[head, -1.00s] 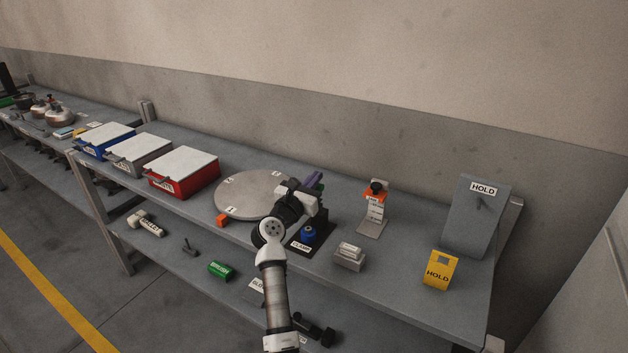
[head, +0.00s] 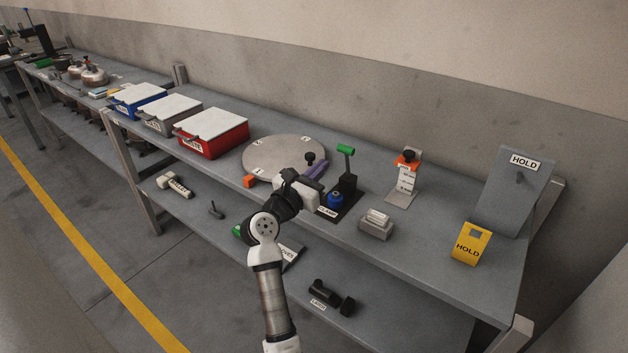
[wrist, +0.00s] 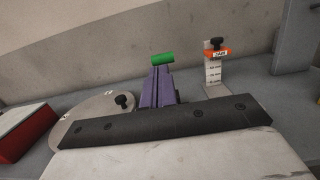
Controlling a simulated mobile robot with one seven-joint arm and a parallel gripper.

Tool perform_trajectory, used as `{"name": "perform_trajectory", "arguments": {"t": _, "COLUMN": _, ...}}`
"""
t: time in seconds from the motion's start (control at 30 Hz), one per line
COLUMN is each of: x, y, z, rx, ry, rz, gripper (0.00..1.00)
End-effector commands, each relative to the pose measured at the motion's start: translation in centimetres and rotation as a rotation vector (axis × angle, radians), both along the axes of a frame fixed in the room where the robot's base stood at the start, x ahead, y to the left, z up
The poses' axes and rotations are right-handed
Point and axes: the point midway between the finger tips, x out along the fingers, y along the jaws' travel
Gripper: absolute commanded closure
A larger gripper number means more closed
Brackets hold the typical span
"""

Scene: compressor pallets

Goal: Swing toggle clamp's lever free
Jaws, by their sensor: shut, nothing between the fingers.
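The toggle clamp (head: 347,186) stands on a black base plate labelled CLAMP on the bench, with a blue round part (head: 335,200) beside its black body. Its lever stands upright, topped by a green grip (head: 345,149). The green grip also shows in the wrist view (wrist: 162,59), just beyond the fingertips. My gripper (head: 322,165) has purple fingers, which are shut and empty, to the left of the clamp. In the wrist view the fingers (wrist: 161,70) hide most of the clamp, and I cannot tell whether they touch the lever.
A round grey turntable (head: 270,155) with a black knob lies left of the clamp. The bench front between block and sign is clear.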

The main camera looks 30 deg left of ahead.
Motion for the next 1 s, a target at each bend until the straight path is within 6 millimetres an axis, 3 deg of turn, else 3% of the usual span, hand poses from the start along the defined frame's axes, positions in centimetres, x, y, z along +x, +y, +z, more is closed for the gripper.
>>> {"name": "perform_trajectory", "arguments": {"t": 0.23, "x": -2.1, "y": 0.1, "z": -0.3, "rx": 0.0, "ry": 0.0, "rz": 0.0, "gripper": 1.0}}
{"name": "perform_trajectory", "arguments": {"t": 0.87, "x": -2.2, "y": 0.1, "z": -0.1, "rx": -0.002, "ry": -0.004, "rz": -0.001, "gripper": 1.0}}
{"name": "perform_trajectory", "arguments": {"t": 1.0, "x": -3.4, "y": -0.9, "z": 4.0, "rx": -0.074, "ry": -0.144, "rz": -0.036, "gripper": 1.0}}
